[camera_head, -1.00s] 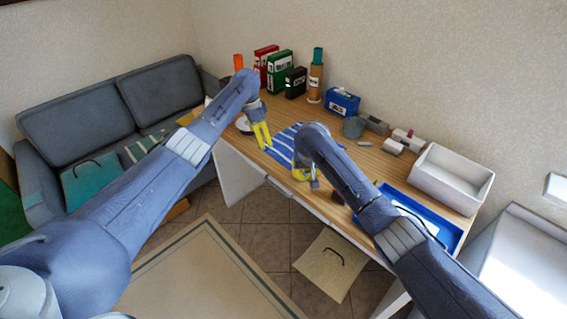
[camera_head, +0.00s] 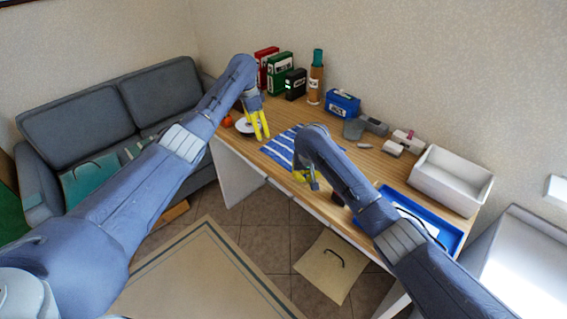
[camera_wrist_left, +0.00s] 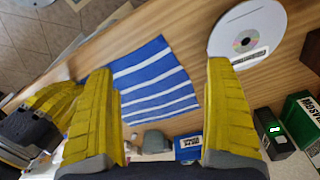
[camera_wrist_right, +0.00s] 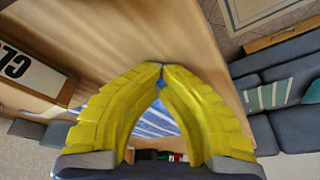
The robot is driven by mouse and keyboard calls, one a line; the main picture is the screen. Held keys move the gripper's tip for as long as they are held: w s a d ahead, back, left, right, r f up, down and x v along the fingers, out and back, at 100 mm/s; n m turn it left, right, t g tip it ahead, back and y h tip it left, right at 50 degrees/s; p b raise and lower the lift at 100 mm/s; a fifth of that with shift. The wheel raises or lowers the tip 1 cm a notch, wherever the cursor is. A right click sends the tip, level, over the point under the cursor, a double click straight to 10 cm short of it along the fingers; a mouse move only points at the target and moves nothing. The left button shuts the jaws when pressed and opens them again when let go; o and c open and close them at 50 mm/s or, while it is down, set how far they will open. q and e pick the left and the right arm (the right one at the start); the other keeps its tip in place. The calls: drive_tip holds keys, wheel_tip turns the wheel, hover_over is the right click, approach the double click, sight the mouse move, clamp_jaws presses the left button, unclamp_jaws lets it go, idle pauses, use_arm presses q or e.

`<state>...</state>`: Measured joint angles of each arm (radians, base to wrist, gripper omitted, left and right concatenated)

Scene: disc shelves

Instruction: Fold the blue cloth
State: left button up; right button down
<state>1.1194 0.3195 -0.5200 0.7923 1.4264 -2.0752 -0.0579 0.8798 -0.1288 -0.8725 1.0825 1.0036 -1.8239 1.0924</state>
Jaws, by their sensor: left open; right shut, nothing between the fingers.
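The blue cloth with white stripes (camera_head: 281,151) lies on the wooden table, partly hidden by my right arm. In the left wrist view the cloth (camera_wrist_left: 152,78) looks flat with a slightly skewed outline. My left gripper (camera_head: 262,137) is open above the table, just left of the cloth, beside a white disc (camera_head: 243,128). Its spread fingers (camera_wrist_left: 160,68) have the cloth and bare wood between them. My right gripper (camera_head: 309,182) is shut and empty at the cloth's near side, by the table's front edge. Its fingertips meet (camera_wrist_right: 160,66), with the cloth (camera_wrist_right: 155,122) seen between the curved fingers.
Red and green boxes (camera_head: 279,68), a black box (camera_head: 295,84) and a bottle (camera_head: 316,80) stand at the back. A blue box (camera_head: 343,102) and a grey cup (camera_head: 354,128) are behind the cloth. A white bin (camera_head: 452,182) and blue tray (camera_head: 448,236) lie right.

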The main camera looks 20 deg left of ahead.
use_arm(q)
drive_tip(key=shift+s+a+r, duration=0.1)
drive_tip(key=shift+r, duration=0.8)
drive_tip(key=shift+s+a+r, duration=0.1)
drive_tip(key=shift+r, duration=0.8)
use_arm(e)
drive_tip(key=shift+f, duration=0.2)
drive_tip(key=c, duration=1.7)
unclamp_jaws()
drive_tip(key=shift+s, duration=0.1)
drive_tip(key=shift+d, duration=0.1)
drive_tip(key=o, duration=0.6)
drive_tip(key=shift+c, duration=0.2)
drive_tip(key=o, duration=0.9)
drive_tip(key=shift+f, duration=0.1)
drive_tip(key=shift+c, duration=0.2)
drive_tip(key=shift+g+h, duration=0.3)
drive_tip(key=shift+g, duration=0.5)
drive_tip(key=shift+s+r, duration=0.2)
drive_tip(key=shift+r, duration=1.4)
drive_tip(key=shift+s+r, duration=0.15)
drive_tip(key=shift+r, duration=1.4)
